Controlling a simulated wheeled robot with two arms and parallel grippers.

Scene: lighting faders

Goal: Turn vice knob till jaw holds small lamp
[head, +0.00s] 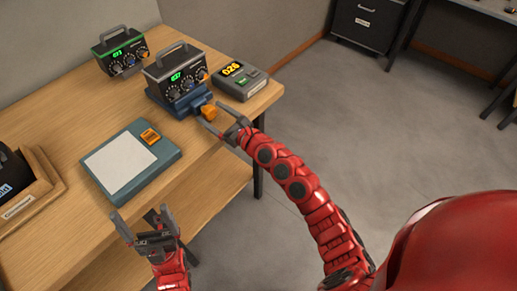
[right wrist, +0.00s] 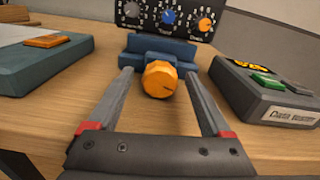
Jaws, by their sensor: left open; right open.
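A blue vice (head: 163,103) stands near the table's right edge with an orange knob (head: 208,112) on its front. A dark box with a handle, dials and a green display (head: 172,76) sits in or on the vice; I see no separate lamp. My right gripper (head: 221,120) is open in front of the knob. In the right wrist view the orange knob (right wrist: 160,79) shows between the fingertips, and I cannot tell whether they touch it. The blue vice (right wrist: 180,50) is behind it. My left gripper (head: 142,218) is open and empty near the table's front edge.
A grey unit with a yellow display (head: 240,80) stands right of the vice. A similar dial box (head: 120,52) is at the back left. A blue-grey pad with an orange label (head: 128,160) lies in front. A wooden tray (head: 45,172) is at far left.

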